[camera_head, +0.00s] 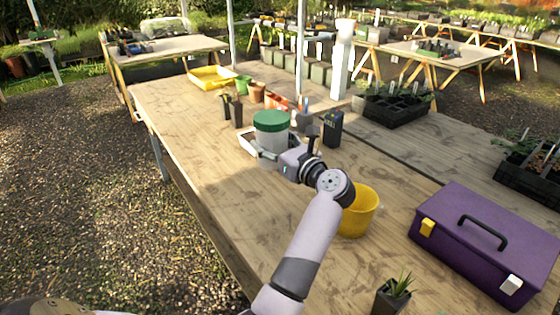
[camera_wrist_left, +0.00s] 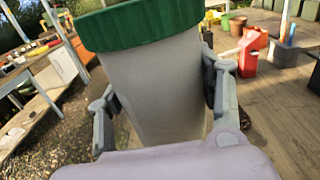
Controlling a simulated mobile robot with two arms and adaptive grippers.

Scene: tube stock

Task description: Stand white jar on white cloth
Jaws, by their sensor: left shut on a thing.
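A whitish jar (camera_head: 270,140) with a green lid (camera_head: 271,121) is upright in the head view, over the middle of the wooden table. My left gripper (camera_head: 268,155) is shut around its sides. In the left wrist view the jar (camera_wrist_left: 155,85) fills the middle, tilted in the picture, with a finger of my left gripper (camera_wrist_left: 165,100) on each side. My right gripper is not in view.
A dark box (camera_head: 332,128) stands right of the jar. A yellow pot (camera_head: 360,212) is beside my forearm. A purple toolbox (camera_head: 485,245) and a small potted plant (camera_head: 392,296) are nearer. Pots and a yellow tray (camera_head: 211,77) are farther back. The table's left front is clear.

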